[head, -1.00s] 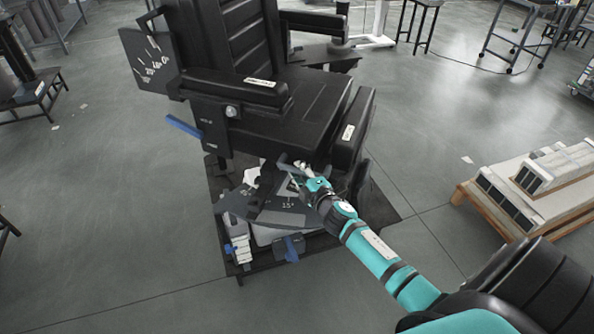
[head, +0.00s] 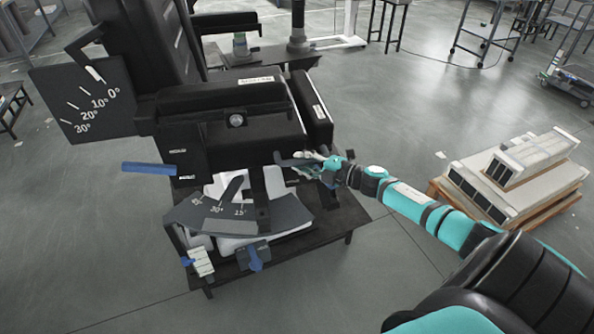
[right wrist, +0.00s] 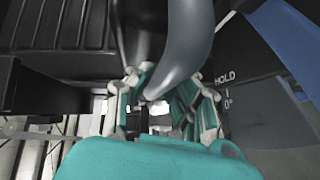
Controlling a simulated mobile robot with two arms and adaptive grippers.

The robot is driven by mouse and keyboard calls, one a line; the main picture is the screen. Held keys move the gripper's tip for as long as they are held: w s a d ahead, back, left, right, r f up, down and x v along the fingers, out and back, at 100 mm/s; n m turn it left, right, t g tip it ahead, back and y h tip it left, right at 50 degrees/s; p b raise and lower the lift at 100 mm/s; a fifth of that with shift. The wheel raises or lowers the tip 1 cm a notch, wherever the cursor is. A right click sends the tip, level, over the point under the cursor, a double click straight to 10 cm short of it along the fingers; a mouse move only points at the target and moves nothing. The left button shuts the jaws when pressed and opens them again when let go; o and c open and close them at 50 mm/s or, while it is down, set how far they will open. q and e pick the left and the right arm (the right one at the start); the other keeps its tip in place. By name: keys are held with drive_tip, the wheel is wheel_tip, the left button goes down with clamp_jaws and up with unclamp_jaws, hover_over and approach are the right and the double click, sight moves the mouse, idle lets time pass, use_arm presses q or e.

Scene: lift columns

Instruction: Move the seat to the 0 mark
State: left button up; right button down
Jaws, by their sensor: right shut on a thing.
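The black seat (head: 230,135) is part of a large chair on a low stand, with its backrest (head: 150,45) behind it. A lower dark scale plate (head: 205,217) under the seat shows 15° and 30° marks. A second plate (head: 75,100) by the backrest shows 0°, 10°, 20° and 30°. My right gripper (head: 312,163) is at the seat's front right underside, shut on a dark grey lever (head: 290,161). The lever (right wrist: 185,50) also runs between the fingers (right wrist: 165,108) in the right wrist view. My left gripper is out of view.
A panel marked HOLD and 0° (right wrist: 232,90) is beside the lever in the right wrist view. Two blue handles (head: 148,168) (head: 256,257) stick out from the chair. A wooden pallet with pale boxes (head: 515,170) is at the right. Open floor lies around the stand.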

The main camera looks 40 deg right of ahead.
sight(321, 149)
drive_tip(key=d+y+b, duration=0.1)
drive_tip(key=d+b, duration=0.1)
drive_tip(key=d+n+b, duration=0.1)
drive_tip(key=d+b, duration=0.1)
drive_tip(key=d+n+g+y+b, duration=0.1)
drive_tip(key=d+b, duration=0.1)
drive_tip(key=b, duration=0.1)
drive_tip(key=shift+w+d+y, duration=0.1)
drive_tip(key=shift+w+y, duration=0.2)
drive_tip(key=shift+d+r+b, duration=0.1)
drive_tip(key=shift+d+b, duration=0.3)
drive_tip(key=shift+b, duration=0.1)
drive_tip(key=shift+w+r, duration=0.1)
drive_tip(key=shift+r, duration=0.05)
drive_tip(key=shift+d+r, duration=0.1)
drive_tip(key=c, duration=1.4)
unclamp_jaws()
drive_tip(key=shift+d, duration=0.1)
drive_tip(key=shift+o, duration=1)
drive_tip(key=shift+f+g+y, duration=0.2)
drive_tip(key=shift+g+y, duration=0.1)
drive_tip(key=shift+y, duration=0.1)
